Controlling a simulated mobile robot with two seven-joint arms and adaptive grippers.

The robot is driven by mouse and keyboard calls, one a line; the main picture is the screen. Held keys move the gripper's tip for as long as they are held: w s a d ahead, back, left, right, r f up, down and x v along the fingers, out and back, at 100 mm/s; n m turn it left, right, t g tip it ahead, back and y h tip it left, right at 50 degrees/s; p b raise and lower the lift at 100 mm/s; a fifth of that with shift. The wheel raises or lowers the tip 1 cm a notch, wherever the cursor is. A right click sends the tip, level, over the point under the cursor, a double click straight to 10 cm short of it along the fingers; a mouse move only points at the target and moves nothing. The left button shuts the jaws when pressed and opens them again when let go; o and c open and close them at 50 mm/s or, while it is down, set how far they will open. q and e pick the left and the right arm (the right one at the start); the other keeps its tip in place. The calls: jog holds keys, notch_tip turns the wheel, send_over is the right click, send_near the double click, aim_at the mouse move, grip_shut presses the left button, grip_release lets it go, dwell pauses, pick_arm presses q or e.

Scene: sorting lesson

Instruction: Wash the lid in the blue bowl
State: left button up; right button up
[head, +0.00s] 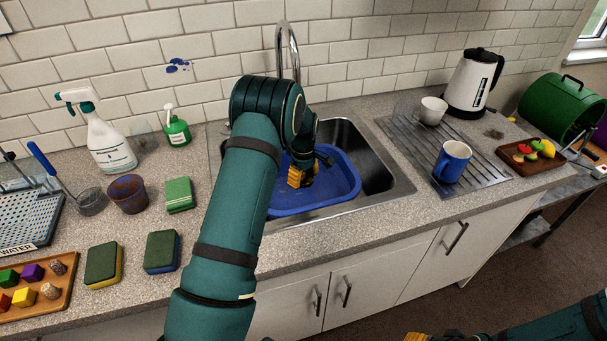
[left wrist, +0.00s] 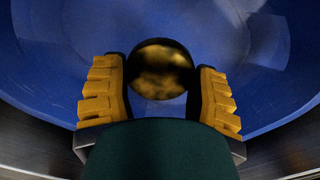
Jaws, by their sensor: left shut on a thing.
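The blue bowl (head: 333,191) is a wide basin standing in the steel sink. My left arm reaches down into it, and my left gripper (head: 302,175) with its yellow fingers is inside the bowl. In the left wrist view, my left gripper (left wrist: 160,95) is shut on a round, dark lid (left wrist: 161,70) with yellowish-brown blotches. The blue bowl (left wrist: 255,55) fills the background around it. In the head view the lid is mostly hidden by my gripper and arm. My right gripper (head: 430,337) shows only as a bit of yellow at the bottom edge.
The tap (head: 293,50) rises behind my left arm. A blue mug (head: 452,162) and a white cup (head: 432,110) stand on the draining rack at right. Sponges, a spray bottle (head: 108,143) and a brown-stained cup (head: 129,194) stand on the left counter.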

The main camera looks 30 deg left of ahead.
aim_at(304, 177)
pick_arm(q)
notch_tip(304, 177, down, 3)
jog(key=shift+r+b, duration=0.1)
jog(key=shift+b, duration=0.6)
jog(key=shift+f+b, duration=0.6)
jog(key=shift+f, duration=0.4)
grip_shut()
jog(key=shift+r+p, duration=1.05)
jog(key=shift+r, duration=0.6)
jog(key=shift+r+p, duration=3.25)
jog(key=shift+r, duration=1.85)
jog(key=shift+r+p, duration=0.85)
jog(key=shift+r, duration=0.45)
